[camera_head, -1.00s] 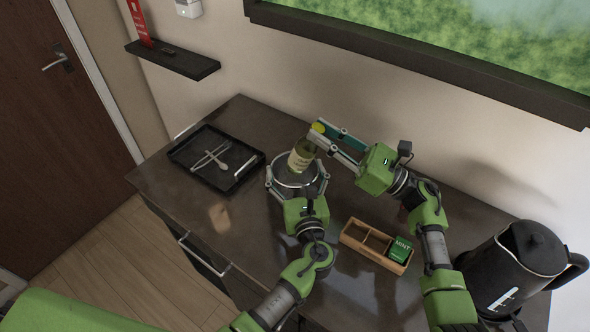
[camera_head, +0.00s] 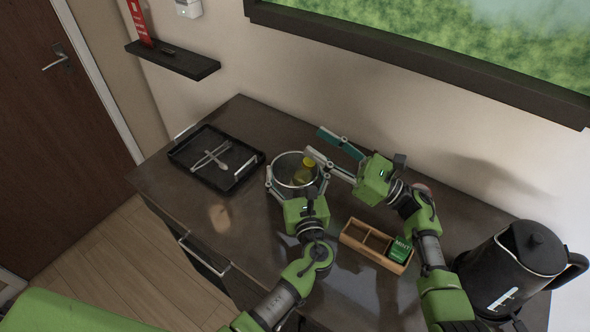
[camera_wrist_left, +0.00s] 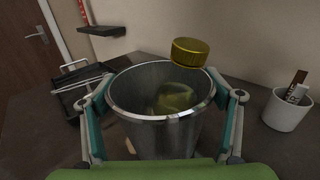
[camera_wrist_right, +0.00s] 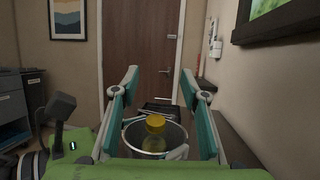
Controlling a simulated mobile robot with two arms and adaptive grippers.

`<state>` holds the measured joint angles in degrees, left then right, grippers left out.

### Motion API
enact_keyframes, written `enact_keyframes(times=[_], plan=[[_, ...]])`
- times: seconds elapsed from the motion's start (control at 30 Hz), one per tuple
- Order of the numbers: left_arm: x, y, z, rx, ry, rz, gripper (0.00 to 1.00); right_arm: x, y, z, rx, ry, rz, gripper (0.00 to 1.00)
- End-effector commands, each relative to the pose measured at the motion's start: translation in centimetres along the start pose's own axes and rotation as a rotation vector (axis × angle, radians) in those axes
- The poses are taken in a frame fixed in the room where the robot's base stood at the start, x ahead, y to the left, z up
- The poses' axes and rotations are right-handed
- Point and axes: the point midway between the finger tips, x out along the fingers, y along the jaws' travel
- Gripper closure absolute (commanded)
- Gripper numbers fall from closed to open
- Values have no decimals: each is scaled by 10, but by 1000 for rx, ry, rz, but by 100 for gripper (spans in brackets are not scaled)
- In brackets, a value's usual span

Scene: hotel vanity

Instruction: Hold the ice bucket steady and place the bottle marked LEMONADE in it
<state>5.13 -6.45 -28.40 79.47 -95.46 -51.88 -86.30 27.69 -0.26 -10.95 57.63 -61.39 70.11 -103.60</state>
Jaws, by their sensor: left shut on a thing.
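The metal ice bucket (camera_head: 284,178) stands on the dark vanity top. My left gripper (camera_head: 297,184) is shut around the bucket's sides; the bucket also fills the left wrist view (camera_wrist_left: 150,140). A bottle with a yellow cap (camera_head: 308,163) stands inside the bucket, its cap above the rim; it also shows in the right wrist view (camera_wrist_right: 155,125). I cannot read its label, and its lower part is hidden. My right gripper (camera_head: 322,146) is open and empty beside the bucket, its fingers apart from the bottle.
A black tray (camera_head: 186,158) with tongs is left of the bucket. A wooden box (camera_head: 352,241) with a green MINT packet (camera_head: 400,250) lies right of my left arm. A black kettle (camera_head: 515,265) stands at the right. A white cup (camera_wrist_left: 285,112) shows in the left wrist view.

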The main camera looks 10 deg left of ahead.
Motion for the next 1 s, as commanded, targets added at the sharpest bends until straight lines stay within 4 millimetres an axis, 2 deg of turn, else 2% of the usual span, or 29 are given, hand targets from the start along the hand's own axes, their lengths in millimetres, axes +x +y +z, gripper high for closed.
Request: enact_keyframes(times=[0.33,0.7,0.83,1.0], plan=[[0,0,0,0,-1,0,49,-5,0,-3,2,6,-2,60],[0,0,0,0,-1,1,49,-61,0,-2,1,5,-1,60],[0,0,0,0,-1,1,49,-72,0,-1,1,2,-1,60],[0,0,1,0,-2,0,49,-76,0,-1,1,1,0,60]])
